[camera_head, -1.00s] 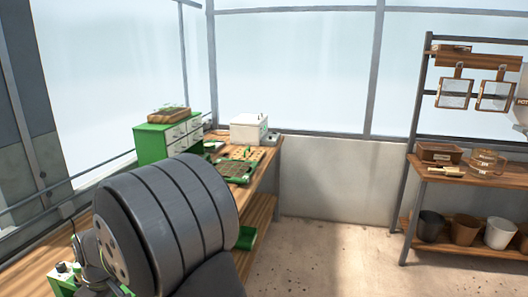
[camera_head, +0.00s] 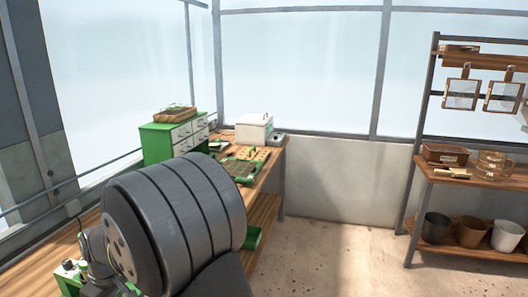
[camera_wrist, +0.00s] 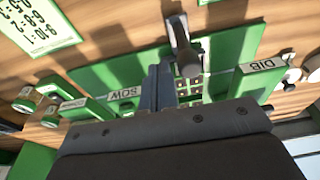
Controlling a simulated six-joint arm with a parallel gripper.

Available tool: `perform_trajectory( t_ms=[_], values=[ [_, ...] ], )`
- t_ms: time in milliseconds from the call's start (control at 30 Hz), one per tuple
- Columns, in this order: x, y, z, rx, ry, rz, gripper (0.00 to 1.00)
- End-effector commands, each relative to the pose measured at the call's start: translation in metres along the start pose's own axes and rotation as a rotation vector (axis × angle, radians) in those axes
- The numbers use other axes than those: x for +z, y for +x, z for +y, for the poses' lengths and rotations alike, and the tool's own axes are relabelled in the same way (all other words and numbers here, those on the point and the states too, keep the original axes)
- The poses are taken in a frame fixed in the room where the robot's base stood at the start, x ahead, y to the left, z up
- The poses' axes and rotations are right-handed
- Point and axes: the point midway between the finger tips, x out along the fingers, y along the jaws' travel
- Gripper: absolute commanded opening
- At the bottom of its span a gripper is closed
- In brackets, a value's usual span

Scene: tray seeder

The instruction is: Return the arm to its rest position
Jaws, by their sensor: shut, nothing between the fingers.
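My gripper (camera_wrist: 157,90) shows in the wrist view as two grey-blue fingers close together, shut with nothing between them. They are over a green machine (camera_wrist: 225,60) with plates marked SOW (camera_wrist: 122,95) and DIB (camera_wrist: 263,66). A grey lever or post (camera_wrist: 184,48) stands just beyond the fingers, and I cannot tell the gap between them. A dark housing covers the lower wrist view. In the head view my dark arm link fills the lower left, and the fingers cannot be made out there.
The wooden bench (camera_head: 262,176) carries a green drawer cabinet (camera_head: 157,143), a white box (camera_head: 254,127) and a seed tray (camera_head: 238,170). A shelf (camera_head: 470,177) with several pots stands at the right. The floor (camera_head: 345,255) between them is clear.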

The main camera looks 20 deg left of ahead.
Motion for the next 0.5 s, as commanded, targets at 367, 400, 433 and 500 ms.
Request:
perform_trajectory(
  t_ms=[367,400,433,500],
  values=[
    [0.002,0.009,0.056,0.001,0.002,0.0,0.0],
    [0.002,0.009,0.06,0.001,0.002,0.0,0.0],
    [0.002,0.009,0.063,0.001,0.001,0.0,0.0],
    [0.002,0.009,0.067,0.0,0.001,0.0,0.0]
  ],
)
